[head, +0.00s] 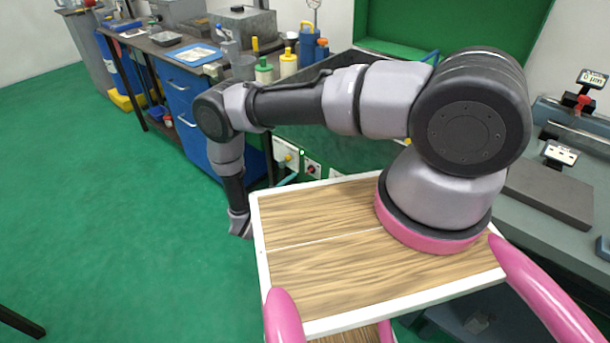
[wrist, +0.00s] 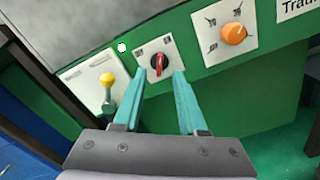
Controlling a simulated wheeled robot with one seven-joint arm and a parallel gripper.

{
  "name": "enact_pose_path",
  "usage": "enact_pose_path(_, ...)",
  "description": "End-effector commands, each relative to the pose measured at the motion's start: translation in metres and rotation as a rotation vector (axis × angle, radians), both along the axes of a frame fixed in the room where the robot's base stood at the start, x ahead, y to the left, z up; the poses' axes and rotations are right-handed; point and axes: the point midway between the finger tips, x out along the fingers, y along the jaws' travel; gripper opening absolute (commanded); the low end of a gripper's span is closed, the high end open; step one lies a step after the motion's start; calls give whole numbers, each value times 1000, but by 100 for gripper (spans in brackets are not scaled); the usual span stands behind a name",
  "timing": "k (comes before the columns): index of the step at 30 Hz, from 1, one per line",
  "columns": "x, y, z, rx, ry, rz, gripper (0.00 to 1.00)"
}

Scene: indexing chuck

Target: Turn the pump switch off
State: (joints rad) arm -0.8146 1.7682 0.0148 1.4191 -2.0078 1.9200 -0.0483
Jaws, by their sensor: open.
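A red rotary knob (wrist: 159,62) sits on a small white plate on the green machine front in the wrist view. Its pointer is roughly upright in that picture; the plate's markings are too small to read. The red knob also shows small in the head view (head: 312,169). My gripper (wrist: 159,75) is open, with its two teal fingers pointing at this plate, one to each side of the knob. Nothing is held, and I cannot tell whether the fingers touch the plate. No readable label names the pump switch.
Left of the red knob is a yellow ball-ended lever (wrist: 107,82) on a white plate. An orange knob (wrist: 234,33) is on another plate to the right. A small pale light (wrist: 121,47) sits above left. A blue-drawered bench (head: 187,95) stands left; green floor is open there.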

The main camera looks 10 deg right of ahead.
Motion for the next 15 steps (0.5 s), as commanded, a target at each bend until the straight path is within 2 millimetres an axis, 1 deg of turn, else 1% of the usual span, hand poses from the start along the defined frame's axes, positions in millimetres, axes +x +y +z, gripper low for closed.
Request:
enact_pose_path(1, 6, -9, 0, 0, 1, -4, 41)
enact_pose_path(6, 22, -31, 0, 0, 1, -4, 41)
enact_pose_path(10, 29, -41, 0, 0, 0, -2, 41)
enact_pose_path(15, 33, -45, 0, 0, 0, -1, 41)
